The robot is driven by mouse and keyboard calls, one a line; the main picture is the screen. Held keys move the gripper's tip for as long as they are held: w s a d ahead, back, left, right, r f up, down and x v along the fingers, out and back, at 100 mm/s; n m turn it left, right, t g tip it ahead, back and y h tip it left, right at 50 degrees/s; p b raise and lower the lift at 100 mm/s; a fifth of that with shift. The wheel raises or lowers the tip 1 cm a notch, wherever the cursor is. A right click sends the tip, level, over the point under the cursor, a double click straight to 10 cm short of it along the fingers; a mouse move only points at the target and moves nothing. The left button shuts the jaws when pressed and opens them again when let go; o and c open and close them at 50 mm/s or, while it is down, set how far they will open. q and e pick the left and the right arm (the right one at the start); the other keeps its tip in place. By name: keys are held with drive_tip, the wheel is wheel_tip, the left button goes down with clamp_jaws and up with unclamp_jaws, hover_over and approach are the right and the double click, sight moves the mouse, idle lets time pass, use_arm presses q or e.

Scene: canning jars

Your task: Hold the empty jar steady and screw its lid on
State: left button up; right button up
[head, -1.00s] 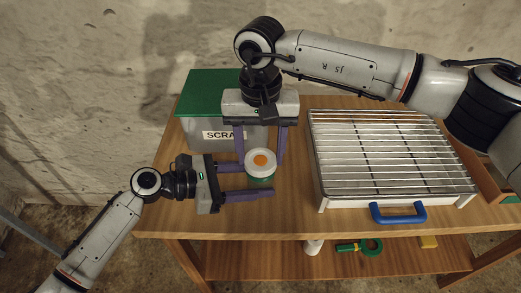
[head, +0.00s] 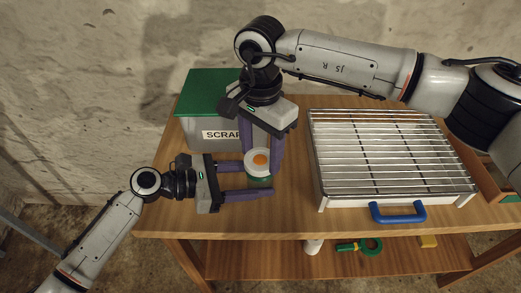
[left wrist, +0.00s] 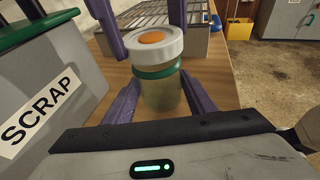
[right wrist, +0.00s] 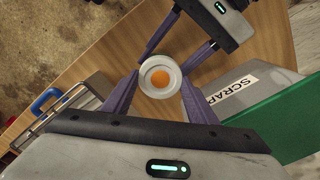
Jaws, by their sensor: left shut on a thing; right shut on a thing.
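The glass jar (left wrist: 162,93) stands upright on the table, with a green band around its upper part. It looks empty. The white lid (head: 257,161) with an orange centre sits level on its top; whether the threads are engaged is hidden. The lid also shows in the right wrist view (right wrist: 160,73). My left gripper (head: 257,178) comes in from the left and is shut on the jar, one finger on each side below the lid. My right gripper (head: 262,167) points down from above and is shut on the lid, its body turned at an angle.
A grey scrap bin (head: 204,132) with a green top stands close behind left of the jar. A wire rack on a tray (head: 390,155) with a blue handle (head: 398,212) lies to the right. Bare wooden tabletop (head: 294,205) shows between jar and rack.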

use_arm(q)
drive_tip(key=shift+f, duration=0.1)
use_arm(e)
drive_tip(key=shift+m, duration=0.3)
drive_tip(key=m, duration=0.4)
drive_tip(key=shift+m, duration=0.3)
drive_tip(key=shift+m, duration=1.1)
use_arm(q)
drive_tip(key=shift+f, duration=0.1)
use_arm(e)
drive_tip(key=shift+r+m, duration=0.1)
drive_tip(key=shift+m, duration=1.1)
drive_tip(key=m, duration=0.4)
drive_tip(key=shift+s+m, duration=0.1)
drive_tip(key=shift+m, duration=0.2)
use_arm(q)
drive_tip(key=shift+a, duration=0.1)
